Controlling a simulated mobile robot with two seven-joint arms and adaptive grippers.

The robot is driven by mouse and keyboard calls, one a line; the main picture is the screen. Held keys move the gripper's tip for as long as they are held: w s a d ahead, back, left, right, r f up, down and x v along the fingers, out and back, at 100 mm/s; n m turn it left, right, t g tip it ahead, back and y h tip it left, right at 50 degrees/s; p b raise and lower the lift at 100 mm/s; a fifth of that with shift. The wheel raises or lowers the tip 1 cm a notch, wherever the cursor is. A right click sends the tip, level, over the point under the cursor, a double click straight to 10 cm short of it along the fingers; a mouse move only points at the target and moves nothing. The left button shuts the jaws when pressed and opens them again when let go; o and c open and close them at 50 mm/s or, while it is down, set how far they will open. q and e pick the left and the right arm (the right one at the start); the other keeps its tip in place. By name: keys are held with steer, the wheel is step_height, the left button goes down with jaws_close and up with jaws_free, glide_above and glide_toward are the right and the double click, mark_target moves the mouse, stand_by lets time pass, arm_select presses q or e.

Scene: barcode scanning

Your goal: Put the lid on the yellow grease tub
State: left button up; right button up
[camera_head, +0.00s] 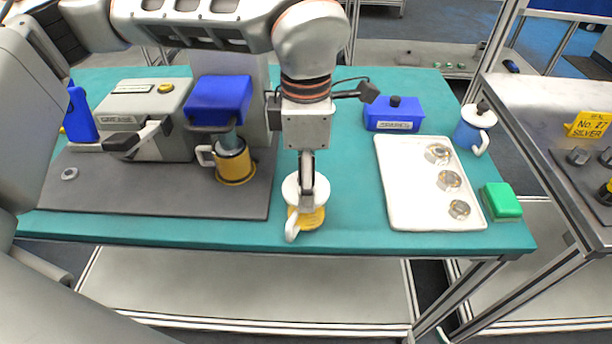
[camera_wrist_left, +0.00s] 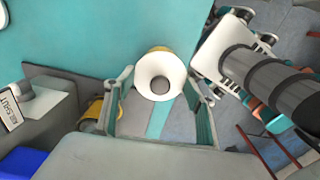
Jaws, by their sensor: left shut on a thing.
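The yellow grease tub (camera_head: 312,219), with a white handle, stands at the table's front edge. The round white lid (camera_head: 295,188) is right over it; I cannot tell whether they touch. In the left wrist view the lid (camera_wrist_left: 149,81) shows its grey knob and hides most of the tub (camera_wrist_left: 152,50). My left gripper (camera_head: 307,196) comes down from above, its fingers shut on the lid. In the left wrist view they stand at either side of it. What I take as my right gripper (camera_wrist_left: 222,45) is off to the side; its fingers are unclear.
A yellow mug (camera_head: 236,167) stands at the grey station (camera_head: 150,105) on the left. A white tray (camera_head: 407,205) with round metal parts, a blue box (camera_head: 393,116), a green box (camera_head: 501,202) and a blue lidded mug (camera_head: 473,135) are on the right.

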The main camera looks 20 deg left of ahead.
arm_select(q)
steer(key=shift+f, duration=0.15)
steer(key=o, duration=1.5)
steer(key=shift+c, duration=0.2)
steer(key=shift+r+p, duration=1.6)
steer(key=shift+r, duration=1.45)
steer(key=shift+s+f, duration=0.1)
